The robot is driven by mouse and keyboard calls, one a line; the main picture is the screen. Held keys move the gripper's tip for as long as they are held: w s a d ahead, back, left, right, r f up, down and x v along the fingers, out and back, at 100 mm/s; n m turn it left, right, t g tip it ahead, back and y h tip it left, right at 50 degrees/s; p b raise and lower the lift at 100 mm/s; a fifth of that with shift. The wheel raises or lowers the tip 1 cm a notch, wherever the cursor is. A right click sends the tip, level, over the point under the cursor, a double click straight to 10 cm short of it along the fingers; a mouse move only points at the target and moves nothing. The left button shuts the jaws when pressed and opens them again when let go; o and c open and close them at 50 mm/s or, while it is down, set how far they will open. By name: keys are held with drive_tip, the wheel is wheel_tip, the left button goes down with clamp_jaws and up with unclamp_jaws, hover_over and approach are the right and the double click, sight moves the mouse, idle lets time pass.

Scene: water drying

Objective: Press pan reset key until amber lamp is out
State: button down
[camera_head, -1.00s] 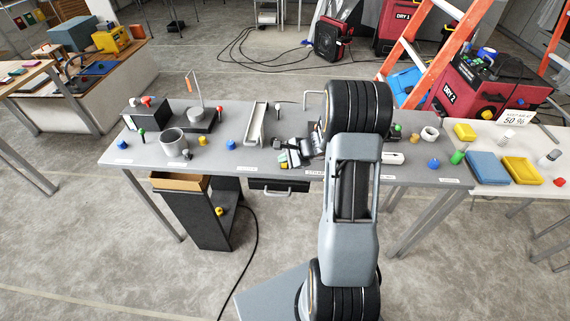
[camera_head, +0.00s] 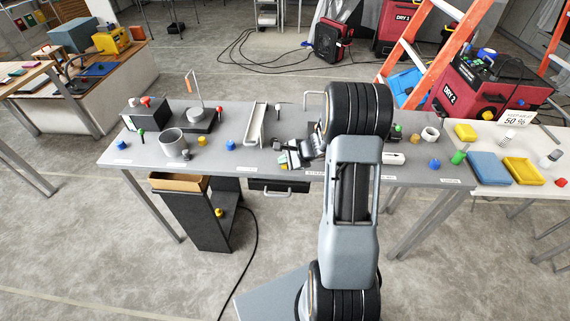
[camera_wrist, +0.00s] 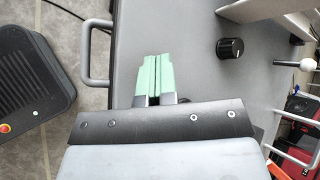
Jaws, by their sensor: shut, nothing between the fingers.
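My gripper (camera_head: 283,160) is over the middle of the grey workbench (camera_head: 228,170), near its front edge. In the wrist view its two pale green fingertips (camera_wrist: 152,78) are together with nothing between them. A black round knob (camera_wrist: 230,48) stands on the bench, apart from the fingertips. I cannot pick out the pan reset key or a lit amber lamp for certain in either view. The small bench labels are too small to read.
A drawer handle (camera_wrist: 97,50) juts from the bench's front edge. A white-tipped lever (camera_wrist: 307,64) stands beyond the knob. A pale trough (camera_head: 256,125) is left of my gripper. A grey mug (camera_head: 172,142) and a blue knob (camera_head: 231,145) stand further left.

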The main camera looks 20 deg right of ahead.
sight(285, 166)
drive_tip(key=shift+r, duration=0.1)
drive_tip(key=shift+r+p, duration=0.4)
drive_tip(key=shift+r, duration=0.3)
drive_tip(key=shift+r, duration=0.1)
drive_tip(key=shift+r+p, duration=1.7)
drive_tip(key=shift+r, duration=0.75)
